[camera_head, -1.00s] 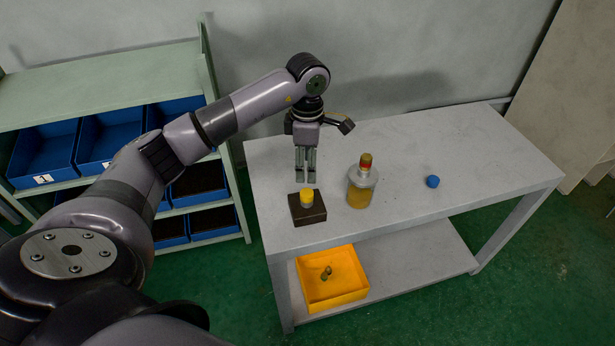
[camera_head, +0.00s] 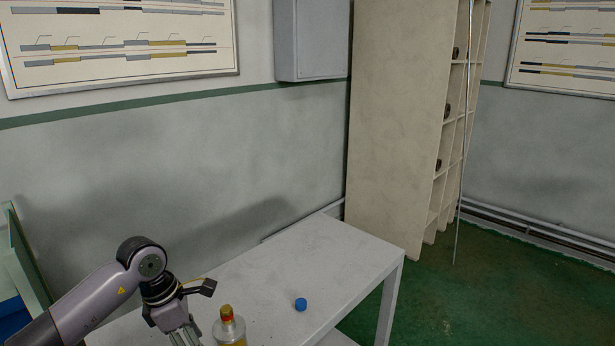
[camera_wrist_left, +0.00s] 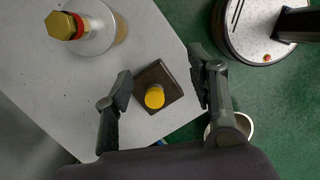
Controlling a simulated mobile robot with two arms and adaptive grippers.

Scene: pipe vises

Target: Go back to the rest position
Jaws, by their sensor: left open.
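My left gripper (camera_wrist_left: 158,90) is open and empty in the left wrist view, with its two fingers apart. Below and between the fingers, a dark square block (camera_wrist_left: 172,78) with a yellow cap (camera_wrist_left: 154,97) on it rests on the grey table. In the head view my left gripper (camera_head: 185,338) is at the lower left, its fingertips near the picture's bottom edge. The dark block is out of the head view. My right gripper is not in view.
A bottle with a red and gold cap (camera_head: 228,326) stands on the table (camera_head: 330,262), right of the left gripper. A blue cap (camera_head: 300,304) lies farther right. A tall beige shelf (camera_head: 400,130) stands behind the table. Green floor lies at the right.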

